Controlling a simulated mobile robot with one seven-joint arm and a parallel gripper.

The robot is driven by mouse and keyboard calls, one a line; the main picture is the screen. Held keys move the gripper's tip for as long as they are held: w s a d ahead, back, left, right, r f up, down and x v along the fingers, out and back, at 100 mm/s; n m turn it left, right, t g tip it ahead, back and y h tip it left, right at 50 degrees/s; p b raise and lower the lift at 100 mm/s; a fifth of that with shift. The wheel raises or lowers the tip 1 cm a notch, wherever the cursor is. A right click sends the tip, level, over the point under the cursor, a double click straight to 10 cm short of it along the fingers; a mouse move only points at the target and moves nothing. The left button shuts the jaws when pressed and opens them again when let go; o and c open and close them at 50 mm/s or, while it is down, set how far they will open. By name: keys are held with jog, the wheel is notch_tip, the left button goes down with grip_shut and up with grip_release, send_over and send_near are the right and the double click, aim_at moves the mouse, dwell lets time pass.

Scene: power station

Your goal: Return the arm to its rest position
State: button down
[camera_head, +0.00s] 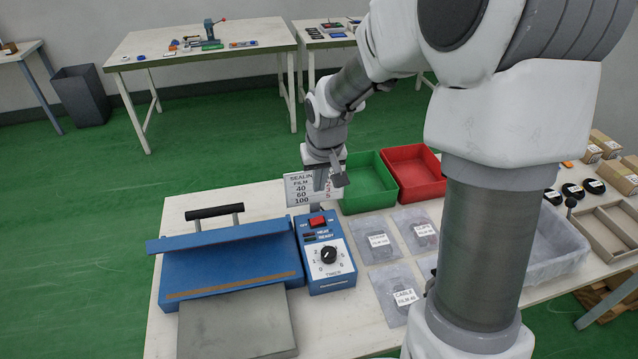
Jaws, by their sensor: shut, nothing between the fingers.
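My gripper (328,182) hangs at the end of my bent arm above the far side of the white workbench (185,214).
Below the gripper stands a blue timer box (340,250) with a red switch, beside a blue sealer (220,265). A green tray (368,184) and a red tray (412,170) lie to the right. Labelled clear bags (379,240) cover the middle. Green floor lies open to the left.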

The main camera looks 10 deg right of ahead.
jog(key=s+r+t, duration=0.1)
jog(key=s+r, duration=0.6)
jog(key=s, duration=0.5)
jog(key=s+r+t, duration=0.1)
jog(key=s+r, duration=0.6)
jog(key=s, duration=0.5)
jog(key=shift+r, duration=0.4)
